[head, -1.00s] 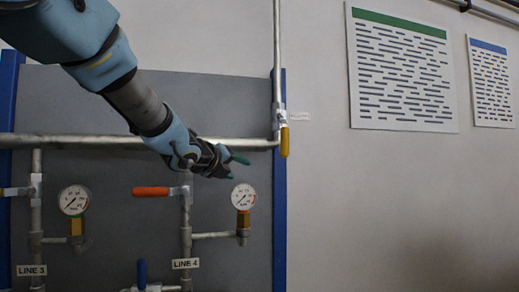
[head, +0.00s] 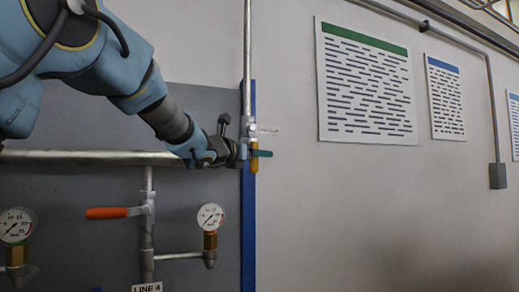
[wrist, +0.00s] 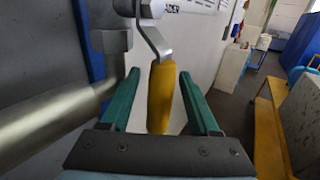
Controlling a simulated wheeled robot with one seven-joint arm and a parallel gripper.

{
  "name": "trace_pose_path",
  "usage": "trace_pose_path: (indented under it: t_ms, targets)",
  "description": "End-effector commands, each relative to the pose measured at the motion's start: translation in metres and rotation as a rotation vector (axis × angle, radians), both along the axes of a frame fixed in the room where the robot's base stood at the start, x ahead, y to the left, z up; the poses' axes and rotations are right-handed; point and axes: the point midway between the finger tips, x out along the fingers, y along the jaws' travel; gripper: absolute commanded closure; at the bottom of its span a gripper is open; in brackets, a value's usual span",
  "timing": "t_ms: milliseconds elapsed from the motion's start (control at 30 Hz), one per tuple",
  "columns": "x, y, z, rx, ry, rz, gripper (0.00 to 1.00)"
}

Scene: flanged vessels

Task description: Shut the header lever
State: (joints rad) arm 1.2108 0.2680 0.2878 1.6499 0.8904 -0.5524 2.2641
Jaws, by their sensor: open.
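The header lever (head: 255,163) has a yellow grip and hangs down at the top right of the panel, by the valve on the vertical pipe. In the wrist view the yellow grip (wrist: 161,98) hangs from a bent metal arm and points down toward my gripper's palm. My gripper (wrist: 160,75) is open, with one green finger on each side of the grip and gaps showing on both sides. In the head view my gripper (head: 262,153) is at the lever and partly covers it.
A thick horizontal pipe (head: 90,157) runs to the valve, close to my gripper's left in the wrist view. The blue post (head: 248,220) is behind. An orange lever (head: 107,213) and a gauge (head: 210,216) sit lower.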

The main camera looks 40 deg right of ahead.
Motion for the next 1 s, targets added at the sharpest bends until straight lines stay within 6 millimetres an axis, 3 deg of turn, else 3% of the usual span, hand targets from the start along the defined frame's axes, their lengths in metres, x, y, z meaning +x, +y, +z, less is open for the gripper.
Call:
trace_pose_path:
  t_ms: [133, 467, 1000]
  targets:
    - [0.0025, -0.011, 0.0009, 0.0, 0.001, 0.0, 0.38]
    - [0.003, -0.0133, -0.0005, 0.0, 0.001, 0.0, 0.39]
    - [0.003, -0.0131, -0.0004, 0.0, 0.002, 0.001, 1.0]
